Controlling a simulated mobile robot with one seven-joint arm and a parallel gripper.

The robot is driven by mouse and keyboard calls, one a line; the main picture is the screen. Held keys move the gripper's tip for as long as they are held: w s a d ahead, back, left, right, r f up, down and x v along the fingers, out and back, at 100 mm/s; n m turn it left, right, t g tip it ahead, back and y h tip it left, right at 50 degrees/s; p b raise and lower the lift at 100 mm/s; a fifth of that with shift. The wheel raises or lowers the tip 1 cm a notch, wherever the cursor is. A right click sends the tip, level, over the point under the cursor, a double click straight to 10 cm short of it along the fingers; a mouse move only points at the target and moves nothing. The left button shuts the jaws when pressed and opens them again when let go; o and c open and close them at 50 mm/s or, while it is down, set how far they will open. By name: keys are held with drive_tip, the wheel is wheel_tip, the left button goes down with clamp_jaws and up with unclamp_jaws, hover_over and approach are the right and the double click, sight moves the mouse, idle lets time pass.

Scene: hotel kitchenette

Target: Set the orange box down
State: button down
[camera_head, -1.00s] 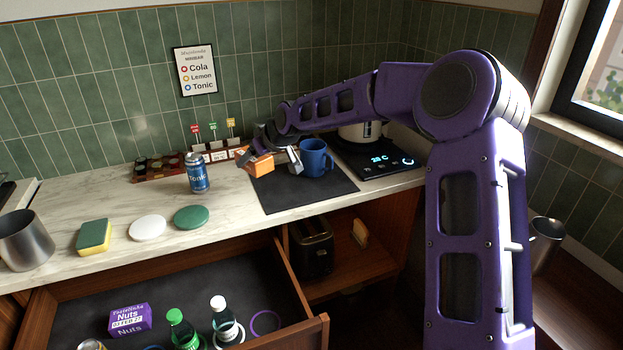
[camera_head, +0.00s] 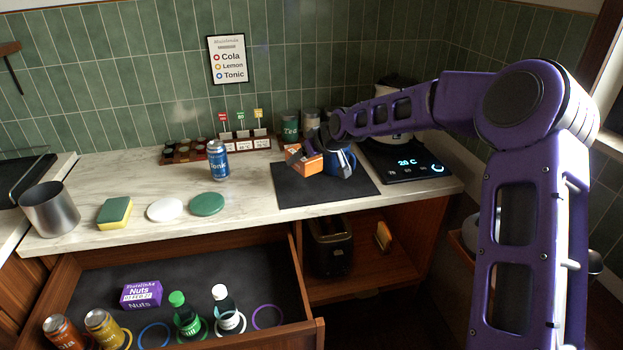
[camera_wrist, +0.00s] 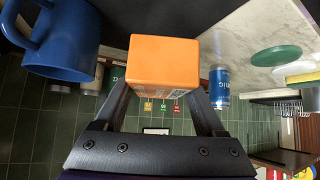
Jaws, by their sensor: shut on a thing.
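The orange box (camera_head: 305,163) is held by my gripper (camera_head: 312,152) over the dark mat (camera_head: 292,194), just left of the blue mug (camera_head: 342,163). In the wrist view the orange box (camera_wrist: 162,62) sits between the two fingers of my gripper (camera_wrist: 162,90), which press on its sides. The blue mug (camera_wrist: 62,40) stands to the left there, apart from the box. In the head view my gripper covers part of the mug. I cannot tell whether the box's underside touches the mat.
A blue Tonic can (camera_head: 218,160) stands left of the mat. The stove panel (camera_head: 402,162) lies to the right. A rack with small signs (camera_head: 240,143) and canisters (camera_head: 290,126) stand behind. The open drawer (camera_head: 200,280) juts out below. The mat's front part is clear.

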sight(315, 173)
wheel_tip(315, 173, down, 7)
idle(0.3)
drive_tip(key=shift+f+b, duration=0.15)
drive_tip(key=shift+b, duration=0.2)
unclamp_jaws()
drive_tip(key=shift+r, duration=0.25)
drive_tip(key=p+v, duration=0.1)
drive_tip(key=v, duration=1)
drive_tip(key=shift+d+p, duration=0.1)
drive_tip(key=shift+p, duration=0.2)
drive_tip(key=shift+s+d+r, duration=0.15)
drive_tip(key=shift+s+r, duration=0.15)
